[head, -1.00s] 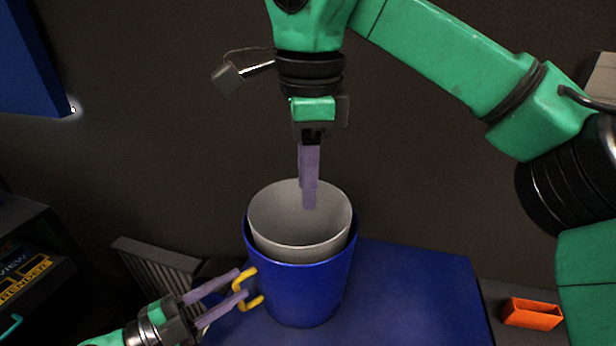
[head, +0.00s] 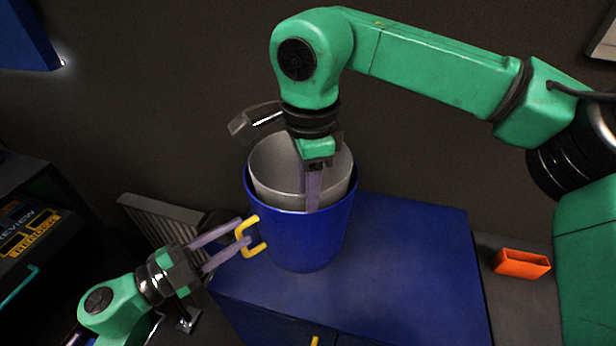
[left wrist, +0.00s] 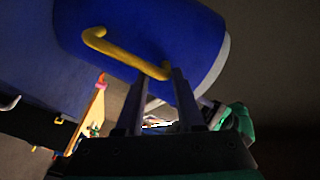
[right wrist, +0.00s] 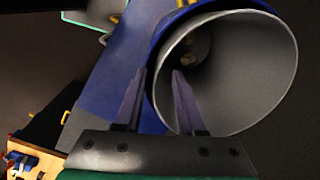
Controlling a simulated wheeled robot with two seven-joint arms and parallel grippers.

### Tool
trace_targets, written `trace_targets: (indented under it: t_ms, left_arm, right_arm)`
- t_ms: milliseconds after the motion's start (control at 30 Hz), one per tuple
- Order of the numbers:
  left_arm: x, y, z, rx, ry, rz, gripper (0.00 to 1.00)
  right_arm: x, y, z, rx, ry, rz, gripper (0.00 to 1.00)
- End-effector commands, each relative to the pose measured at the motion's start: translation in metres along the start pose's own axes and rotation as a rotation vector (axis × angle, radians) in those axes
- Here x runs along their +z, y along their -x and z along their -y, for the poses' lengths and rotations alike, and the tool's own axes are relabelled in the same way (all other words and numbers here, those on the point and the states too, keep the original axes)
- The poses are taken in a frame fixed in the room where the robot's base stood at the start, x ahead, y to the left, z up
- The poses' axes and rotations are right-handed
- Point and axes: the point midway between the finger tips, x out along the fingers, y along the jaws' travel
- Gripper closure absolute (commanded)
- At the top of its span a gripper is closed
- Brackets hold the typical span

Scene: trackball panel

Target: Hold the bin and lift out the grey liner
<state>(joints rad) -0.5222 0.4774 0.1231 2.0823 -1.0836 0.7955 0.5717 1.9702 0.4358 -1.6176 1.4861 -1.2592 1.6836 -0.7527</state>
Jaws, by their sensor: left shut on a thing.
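The blue bin (head: 305,240) stands upright on a blue cabinet, with the grey liner (head: 275,170) inside it and its pale rim above the bin's edge. My left gripper (head: 243,240) is shut on the bin's yellow handle (head: 255,250), which also crosses between its fingers in the left wrist view (left wrist: 130,55). My right gripper (head: 310,207) points down at the near side of the liner's rim. In the right wrist view its fingers (right wrist: 158,72) are apart, with the liner's rim (right wrist: 160,75) between them or close by. Whether they touch it is unclear.
The blue cabinet (head: 410,260) has clear top to the right of the bin. An orange open box (head: 522,263) sits on a grey surface further right. A grey ribbed panel (head: 165,220) stands behind my left gripper. A dark unit with a yellow-lettered label (head: 35,235) is at left.

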Motion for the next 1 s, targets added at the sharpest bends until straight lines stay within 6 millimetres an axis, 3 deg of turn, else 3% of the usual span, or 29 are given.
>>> trace_targets:
  t_ms: [67, 167, 1000]
  left_arm:
    - [0.0016, 0.0001, -0.0029, 0.006, -0.003, 0.004, 1.0]
    - [0.0016, 0.0, -0.003, 0.006, -0.003, 0.004, 1.0]
    - [0.0019, 0.0001, -0.0032, 0.007, -0.002, 0.005, 1.0]
  right_arm:
    - [0.0, -0.0002, 0.0, 0.0, 0.0, 0.0, 0.61]
    - [0.0001, 0.0, 0.0, 0.0, 0.0, 0.0, 1.0]
    - [0.0002, 0.0007, 0.0001, -0.001, 0.0, 0.0, 1.0]
